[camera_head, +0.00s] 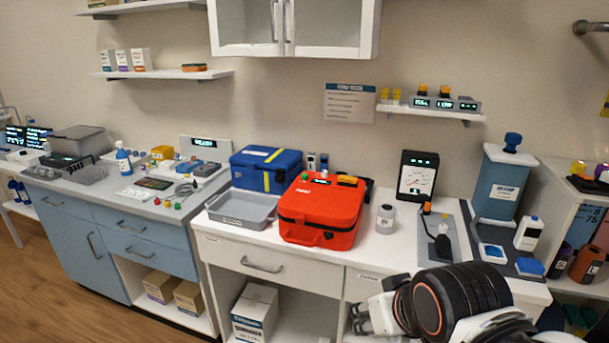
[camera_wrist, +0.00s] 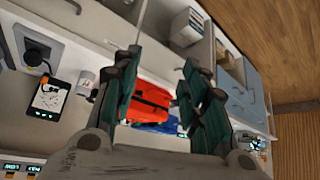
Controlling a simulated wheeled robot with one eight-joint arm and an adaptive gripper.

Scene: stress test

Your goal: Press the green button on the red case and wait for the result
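The red case (camera_head: 322,212) stands closed on the white counter in the middle of the head view. In the wrist view my gripper (camera_wrist: 156,72) is open and empty.
A blue case (camera_head: 266,169) and a grey tray (camera_head: 240,208) stand left of the red case. A white jar (camera_head: 386,218) and a black gauge (camera_head: 416,176) stand to its right. A wall shelf (camera_head: 431,112) hangs above. Some counter in front of the jar is clear.

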